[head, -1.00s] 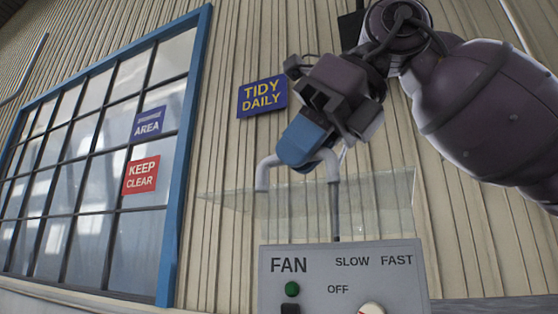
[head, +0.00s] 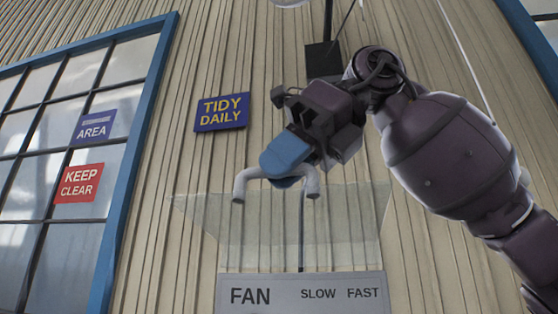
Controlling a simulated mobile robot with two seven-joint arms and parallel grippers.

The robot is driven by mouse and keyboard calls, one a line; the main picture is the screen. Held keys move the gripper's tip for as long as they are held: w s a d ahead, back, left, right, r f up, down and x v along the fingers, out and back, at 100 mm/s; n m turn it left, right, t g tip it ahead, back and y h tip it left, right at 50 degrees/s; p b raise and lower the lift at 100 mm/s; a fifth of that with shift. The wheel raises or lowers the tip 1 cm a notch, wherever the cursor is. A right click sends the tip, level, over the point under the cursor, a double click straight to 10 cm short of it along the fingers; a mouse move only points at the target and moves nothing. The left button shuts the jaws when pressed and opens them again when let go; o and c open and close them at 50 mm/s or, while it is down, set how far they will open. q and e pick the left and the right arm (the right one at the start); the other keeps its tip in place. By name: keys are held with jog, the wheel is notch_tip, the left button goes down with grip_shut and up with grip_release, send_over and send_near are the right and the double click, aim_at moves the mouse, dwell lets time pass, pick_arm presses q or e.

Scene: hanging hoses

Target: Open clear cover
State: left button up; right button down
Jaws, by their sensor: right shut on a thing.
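The clear cover (head: 345,232) is a see-through sheet standing out above the grey fan panel (head: 260,283). The panel carries the words FAN, SLOW and FAST, and its lower part is cut off by the picture's bottom edge. A pale, bent handle (head: 240,184) shows at the cover's upper edge. My right gripper (head: 284,165), with blue fingers, is shut on the middle of this handle, and the fingers hide that part. My left gripper is not in view.
A ribbed beige wall stands behind. A blue-framed window (head: 128,165) with AREA and KEEP CLEAR signs is on the left. A TIDY DAILY sign (head: 221,112) hangs beside my right gripper. A dark box (head: 323,60) is on the wall above.

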jog(key=shift+w, duration=0.1)
jog(key=c, duration=1.4)
grip_release()
jog(key=shift+o, duration=1.4)
jog(key=shift+w+f, duration=0.1)
jog(key=shift+w, duration=0.1)
jog(key=shift+s, duration=0.1)
jog(key=shift+s, duration=0.1)
